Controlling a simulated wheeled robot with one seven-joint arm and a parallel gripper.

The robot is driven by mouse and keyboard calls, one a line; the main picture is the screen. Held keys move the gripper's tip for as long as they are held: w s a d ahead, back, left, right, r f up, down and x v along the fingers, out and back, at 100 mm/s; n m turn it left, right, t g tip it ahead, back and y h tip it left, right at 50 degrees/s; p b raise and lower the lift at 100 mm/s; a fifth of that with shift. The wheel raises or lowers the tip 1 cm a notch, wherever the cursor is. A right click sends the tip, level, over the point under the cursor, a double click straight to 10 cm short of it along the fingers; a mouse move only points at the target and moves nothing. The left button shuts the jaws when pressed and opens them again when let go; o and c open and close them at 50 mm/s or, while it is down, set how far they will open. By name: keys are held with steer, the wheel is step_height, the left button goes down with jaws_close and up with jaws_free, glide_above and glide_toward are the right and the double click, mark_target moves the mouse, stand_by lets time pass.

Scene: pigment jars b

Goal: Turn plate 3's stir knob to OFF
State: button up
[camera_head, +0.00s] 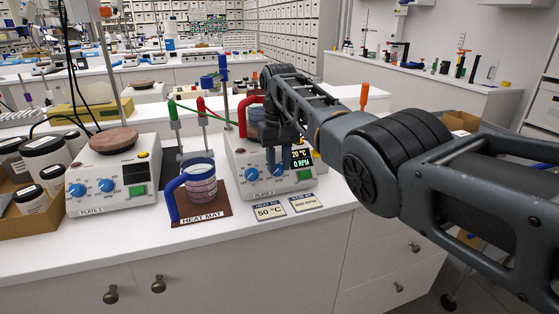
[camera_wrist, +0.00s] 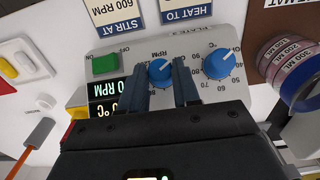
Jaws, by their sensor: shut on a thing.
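Plate 3 (camera_head: 236,160) is a white hotplate on the bench; its front panel (camera_wrist: 240,42) fills the middle of the wrist view, upside down. The blue stir knob (camera_wrist: 159,71), marked RPM, sits between the two fingers of my gripper (camera_wrist: 161,76), which is shut on it. The knob's pointer setting is hard to read. The blue heat knob (camera_wrist: 218,64) is just right of the fingers in the wrist view; in the head view it is the left knob (camera_head: 251,175). The display (camera_head: 302,158) reads 20 °C and 0 RPM. A green switch (camera_wrist: 105,64) is beside it.
A blue-handled mug (camera_head: 201,187) stands on the brown heat mat (camera_head: 210,213), left of plate 3. Plate 2 (camera_head: 115,195) is farther left. Cards reading 50 °C (camera_head: 269,211) and stir (camera_head: 306,204) lie in front. A red-handled vessel (camera_head: 241,112) stands on plate 3.

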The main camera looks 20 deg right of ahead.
mark_target(278, 169)
steer(key=shift+f, duration=0.15)
stand_by(0.4)
steer(key=o, duration=1.1)
steer(key=shift+c, duration=0.2)
steer(key=shift+r, duration=0.2)
step_height(278, 169, up, 8)
steer(key=shift+a+f+b, duration=0.15)
steer(key=shift+f+b, duration=0.1)
steer(key=shift+b, duration=0.15)
steer(key=shift+s, duration=0.1)
